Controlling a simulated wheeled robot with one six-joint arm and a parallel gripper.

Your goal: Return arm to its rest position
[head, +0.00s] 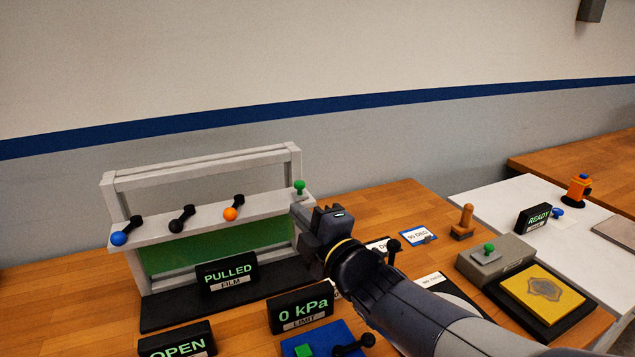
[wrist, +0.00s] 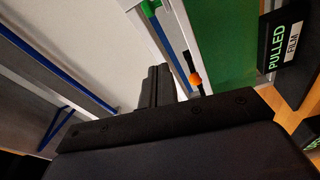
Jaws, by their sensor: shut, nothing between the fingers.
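My arm reaches in from the lower right in the head view. My gripper (head: 299,212) is in front of the right end of the grey frame (head: 200,165), close to its right post and below the green knob (head: 299,187). Whether it touches the frame I cannot tell. In the wrist view the black fingers (wrist: 157,85) are together with nothing between them. The frame holds a green panel (head: 215,245) and a rail with blue, black and orange-knobbed levers (head: 230,213).
Displays read "PULLED" (head: 227,274), "0 kPa" (head: 301,307), "OPEN" (head: 178,343) and "READY" (head: 533,218). A blue base (head: 322,340) with a lever lies below my arm. A grey box with a green knob (head: 488,250), a yellow plate (head: 541,291) and a wooden stamp (head: 463,222) stand right.

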